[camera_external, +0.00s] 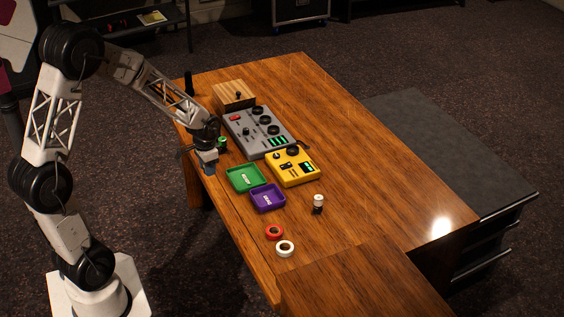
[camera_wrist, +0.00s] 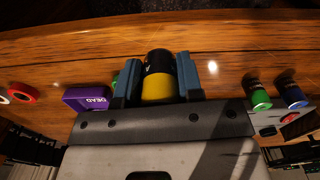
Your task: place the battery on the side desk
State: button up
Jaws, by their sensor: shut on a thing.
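My gripper (camera_external: 209,168) is at the left edge of the wooden desk, beside the green tray. In the wrist view, its two blue-grey fingers (camera_wrist: 158,80) are shut on a black and yellow battery (camera_wrist: 158,88). The held battery is hard to make out in the external view. A green battery (camera_wrist: 260,99) and a blue battery (camera_wrist: 295,97) stand to the right in the wrist view. A dark low surface (camera_external: 425,140) adjoins the desk at the right, and a wooden section (camera_external: 350,275) adjoins it at the front; I cannot tell which is the side desk.
The wooden desk (camera_external: 330,120) carries a grey mixer (camera_external: 258,130), a yellow device (camera_external: 292,166), a green tray (camera_external: 245,179), a purple tray (camera_external: 267,198), a white-topped cylinder (camera_external: 318,203), a red tape roll (camera_external: 274,232) and a white roll (camera_external: 285,249). The front wooden section is clear.

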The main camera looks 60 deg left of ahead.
jog(key=shift+s+a+f+n, duration=0.2)
jog(key=shift+s+a, duration=0.35)
jog(key=shift+s+a+f+n, duration=0.15)
jog(key=shift+s+a+n, duration=0.05)
jog(key=shift+s+a, duration=0.35)
send_over(229, 161)
jog(key=shift+w+d+f, duration=0.1)
jog(key=shift+f, duration=0.6)
jog(key=shift+f, duration=1.8)
jog(key=shift+f, duration=0.15)
